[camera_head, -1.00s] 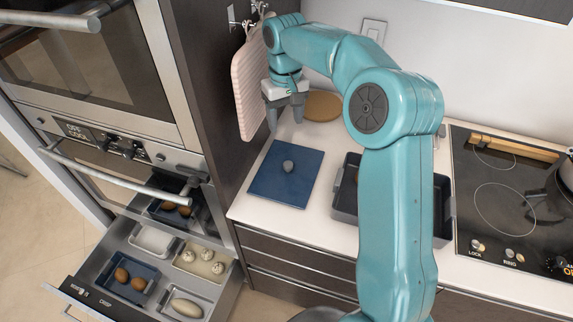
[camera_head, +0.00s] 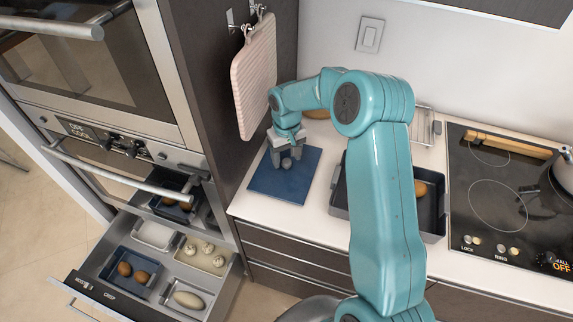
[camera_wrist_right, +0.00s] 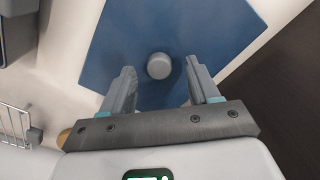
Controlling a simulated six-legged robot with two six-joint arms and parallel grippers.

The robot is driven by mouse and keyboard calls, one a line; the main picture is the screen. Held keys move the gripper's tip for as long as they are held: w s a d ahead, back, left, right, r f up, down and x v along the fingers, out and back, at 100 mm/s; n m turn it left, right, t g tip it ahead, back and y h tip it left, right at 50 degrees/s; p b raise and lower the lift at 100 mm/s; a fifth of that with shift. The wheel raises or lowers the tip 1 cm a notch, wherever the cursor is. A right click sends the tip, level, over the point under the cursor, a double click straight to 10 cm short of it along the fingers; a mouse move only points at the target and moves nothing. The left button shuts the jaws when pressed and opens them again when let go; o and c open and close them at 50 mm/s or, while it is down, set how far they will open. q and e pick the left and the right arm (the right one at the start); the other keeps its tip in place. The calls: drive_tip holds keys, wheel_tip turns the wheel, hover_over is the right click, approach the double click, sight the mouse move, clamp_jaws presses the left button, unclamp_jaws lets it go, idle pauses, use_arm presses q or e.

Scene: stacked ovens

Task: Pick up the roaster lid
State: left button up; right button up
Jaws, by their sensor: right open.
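The roaster lid (camera_head: 285,185) is a flat blue square with a round grey knob (camera_head: 287,163). It lies on the white counter, left of the roaster. My right gripper (camera_head: 287,156) is low over the lid at the knob. In the right wrist view the lid (camera_wrist_right: 120,55) fills the upper middle, and its knob (camera_wrist_right: 159,65) sits between and just beyond the fingertips of my open right gripper (camera_wrist_right: 162,72). I cannot see the fingers touching the knob. My left gripper is not in view.
The dark roaster (camera_head: 433,215) holds an orange-brown item, partly hidden by my right arm. A cooktop (camera_head: 490,200) is at the right. A pink board (camera_head: 254,80) hangs close beside my right gripper. An open oven drawer (camera_head: 215,300) holds trays with eggs.

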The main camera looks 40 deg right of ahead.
drive_tip(key=shift+f, duration=0.7)
drive_tip(key=shift+s+r, duration=0.1)
clamp_jaws()
